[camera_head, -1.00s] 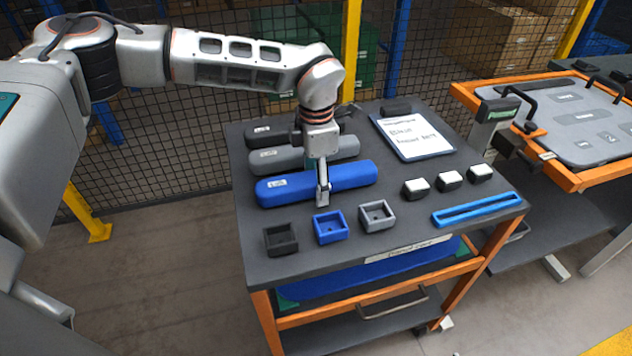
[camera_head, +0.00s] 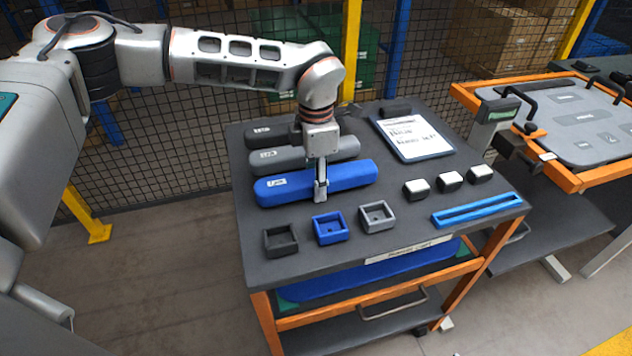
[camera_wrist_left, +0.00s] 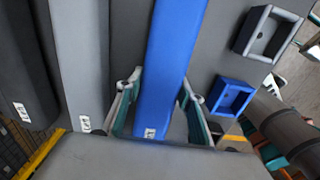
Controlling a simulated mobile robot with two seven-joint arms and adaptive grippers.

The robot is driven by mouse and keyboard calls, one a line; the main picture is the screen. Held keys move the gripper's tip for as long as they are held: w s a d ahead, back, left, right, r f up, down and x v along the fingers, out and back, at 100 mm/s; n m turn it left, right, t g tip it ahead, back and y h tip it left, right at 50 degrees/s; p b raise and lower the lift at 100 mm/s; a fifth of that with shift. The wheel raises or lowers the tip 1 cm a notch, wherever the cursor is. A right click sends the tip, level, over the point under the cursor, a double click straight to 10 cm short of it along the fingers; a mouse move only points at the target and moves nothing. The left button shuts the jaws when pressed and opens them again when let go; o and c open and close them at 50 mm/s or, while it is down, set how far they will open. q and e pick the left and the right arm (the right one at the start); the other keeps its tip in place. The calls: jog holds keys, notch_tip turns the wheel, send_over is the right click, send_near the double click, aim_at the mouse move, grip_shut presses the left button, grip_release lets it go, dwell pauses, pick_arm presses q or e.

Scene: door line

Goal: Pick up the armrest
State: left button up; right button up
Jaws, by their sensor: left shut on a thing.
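Three long armrests lie side by side on the cart top: a black one (camera_head: 270,133), a grey one (camera_head: 275,160) and a blue one (camera_head: 285,187) nearest the front, each with a white label at its left end. My left gripper (camera_head: 321,194) points down over the blue armrest and is shut on it. In the left wrist view, the fingers stand on both sides of the blue armrest (camera_wrist_left: 172,60), with the grey armrest (camera_wrist_left: 78,60) beside them. The blue armrest appears to rest at the level of the cart top. My right gripper is out of view.
Black, blue (camera_head: 330,228) and grey small square trays stand in front. Several white-topped blocks (camera_head: 448,181), a blue slotted strip (camera_head: 478,208) and a clipboard (camera_head: 412,135) lie to the right. A second cart with a grey panel (camera_head: 580,120) stands further right.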

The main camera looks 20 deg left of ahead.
pick_arm(q)
notch_tip(320, 180, up, 20)
dwell(0.3)
